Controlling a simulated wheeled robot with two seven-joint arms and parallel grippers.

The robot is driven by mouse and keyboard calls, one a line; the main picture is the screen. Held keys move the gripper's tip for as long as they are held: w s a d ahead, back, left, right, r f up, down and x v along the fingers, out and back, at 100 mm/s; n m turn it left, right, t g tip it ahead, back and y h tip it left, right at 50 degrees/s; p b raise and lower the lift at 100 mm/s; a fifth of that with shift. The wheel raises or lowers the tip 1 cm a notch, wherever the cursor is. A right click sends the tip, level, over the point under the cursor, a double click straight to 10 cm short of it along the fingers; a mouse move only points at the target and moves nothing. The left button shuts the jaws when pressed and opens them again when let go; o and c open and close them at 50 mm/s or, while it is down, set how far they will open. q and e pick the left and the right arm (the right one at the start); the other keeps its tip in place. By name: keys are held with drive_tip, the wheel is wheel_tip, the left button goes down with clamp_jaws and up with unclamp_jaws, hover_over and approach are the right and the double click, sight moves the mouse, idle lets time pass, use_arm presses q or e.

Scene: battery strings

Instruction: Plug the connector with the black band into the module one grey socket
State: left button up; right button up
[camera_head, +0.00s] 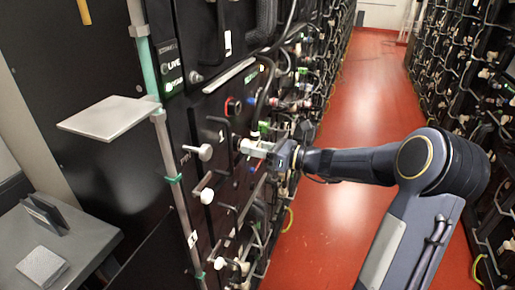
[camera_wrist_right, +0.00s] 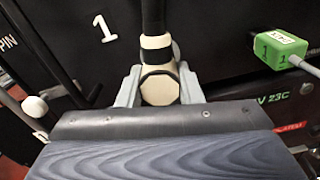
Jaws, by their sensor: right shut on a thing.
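My right gripper (camera_head: 262,148) reaches from the right to the front of the black battery rack. In the right wrist view my right gripper (camera_wrist_right: 160,92) is shut on a cream connector (camera_wrist_right: 160,88) with a black band around it. A thick black cable runs up from the connector. The connector is close to the dark module face marked with a white "1" (camera_wrist_right: 103,28). I cannot tell whether it touches a socket. The grey socket cannot be made out; the gripper and connector may cover it. My left gripper is not in view.
A green block marked 1 (camera_wrist_right: 280,52) with a grey lead is right of the connector. A white knob (camera_head: 204,152) and black handles stick out left of my gripper. A grey shelf plate (camera_head: 108,118) juts out at left. The red aisle floor (camera_head: 365,80) is clear.

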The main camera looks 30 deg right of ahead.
drive_tip(key=shift+w+a, duration=0.3)
drive_tip(key=shift+w, duration=0.05)
drive_tip(key=o, duration=1.2)
drive_tip(key=shift+w+a, duration=0.1)
drive_tip(key=shift+c, duration=0.2)
drive_tip(key=v, duration=0.8)
